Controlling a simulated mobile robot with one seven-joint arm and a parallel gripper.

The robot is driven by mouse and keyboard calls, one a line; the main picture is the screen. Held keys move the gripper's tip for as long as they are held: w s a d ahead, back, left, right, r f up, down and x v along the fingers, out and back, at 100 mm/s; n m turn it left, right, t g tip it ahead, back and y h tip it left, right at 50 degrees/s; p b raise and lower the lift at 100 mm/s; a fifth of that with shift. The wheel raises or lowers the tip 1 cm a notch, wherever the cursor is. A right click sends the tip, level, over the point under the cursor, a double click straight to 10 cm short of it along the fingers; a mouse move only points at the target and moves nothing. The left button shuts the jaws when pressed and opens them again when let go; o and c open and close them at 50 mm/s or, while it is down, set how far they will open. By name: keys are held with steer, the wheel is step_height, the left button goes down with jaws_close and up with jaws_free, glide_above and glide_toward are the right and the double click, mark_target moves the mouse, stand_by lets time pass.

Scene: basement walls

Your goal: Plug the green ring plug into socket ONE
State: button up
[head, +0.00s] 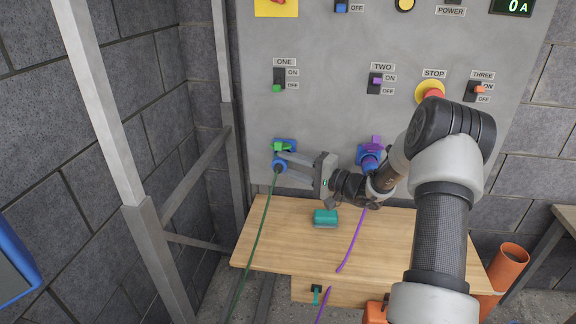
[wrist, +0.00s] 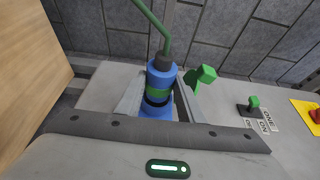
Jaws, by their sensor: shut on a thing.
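The blue plug with a green ring (wrist: 159,93) sits between the two fingers of my gripper (wrist: 157,103), which is shut on it. In the head view the blue plug (head: 279,164) is at the panel, at the socket (head: 291,143) below the ONE label, with its green cable (head: 260,232) hanging down. The socket's green lid (wrist: 205,75) stands open beside the plug. The plug lines up with the blue socket; how deep it sits is hidden by the fingers. The green switch of ONE (head: 277,88) is down, at OFF.
A purple-lidded socket (head: 369,152) below TWO holds a plug with a purple cable (head: 352,240). A teal object (head: 325,218) lies on the wooden table (head: 275,235) below the panel. A metal frame post (head: 105,110) stands at left. An orange pot (head: 509,265) is at right.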

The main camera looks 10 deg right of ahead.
steer(key=shift+w+d, duration=0.2)
steer(key=shift+w, duration=0.3)
steer(key=o, duration=1.1)
steer(key=shift+c, duration=0.2)
steer(key=shift+s+d, duration=0.1)
steer(key=p+v, duration=0.2)
steer(key=v, duration=1.5)
steer(key=shift+r, duration=0.1)
